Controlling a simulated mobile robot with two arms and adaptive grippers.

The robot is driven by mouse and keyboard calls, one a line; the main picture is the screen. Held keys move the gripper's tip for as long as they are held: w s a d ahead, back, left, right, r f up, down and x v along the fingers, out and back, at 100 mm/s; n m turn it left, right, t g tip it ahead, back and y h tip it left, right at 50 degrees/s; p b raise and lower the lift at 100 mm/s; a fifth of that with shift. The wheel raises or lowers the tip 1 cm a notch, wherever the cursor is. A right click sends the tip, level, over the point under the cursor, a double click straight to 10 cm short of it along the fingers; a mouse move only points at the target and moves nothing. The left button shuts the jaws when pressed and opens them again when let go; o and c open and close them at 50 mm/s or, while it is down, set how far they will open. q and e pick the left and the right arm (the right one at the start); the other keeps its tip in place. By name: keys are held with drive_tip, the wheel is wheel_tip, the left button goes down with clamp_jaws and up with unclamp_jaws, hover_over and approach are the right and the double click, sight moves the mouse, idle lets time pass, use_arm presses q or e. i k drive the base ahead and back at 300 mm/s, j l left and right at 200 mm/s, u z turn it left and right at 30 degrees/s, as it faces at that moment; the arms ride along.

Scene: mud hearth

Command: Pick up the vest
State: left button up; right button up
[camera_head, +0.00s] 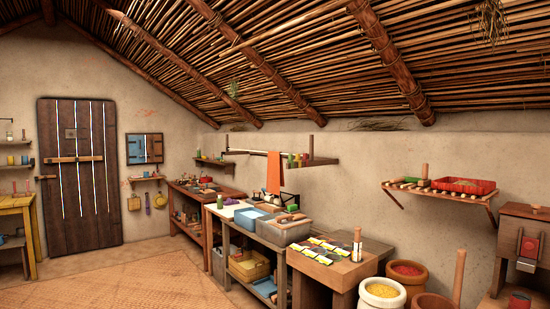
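I cannot pick out a garment that is clearly a vest. An orange cloth (274,172) hangs from the wall shelf (290,161) above the counters, and I cannot tell whether it is a vest or a towel. A yellow basket (249,266) with unclear contents sits on the lower shelf of the grey-topped counter. Neither of my grippers is in view.
A yellow table (22,228) stands at left near the wooden door (80,205). The matted floor (130,283) is clear.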

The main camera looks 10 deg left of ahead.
sight(275, 154)
drive_tip(key=i+j+u, duration=0.15)
drive_tip(key=u, duration=0.25)
drive_tip(key=i+j+u, duration=0.1)
drive_tip(key=u, duration=0.25)
drive_tip(key=i+u, duration=0.25)
drive_tip(key=u, duration=0.15)
drive_tip(key=i, duration=4.2)
drive_tip(key=i+z, duration=0.1)
drive_tip(key=i, duration=0.85)
drive_tip(key=i+j+z, duration=0.15)
drive_tip(key=i, duration=0.8)
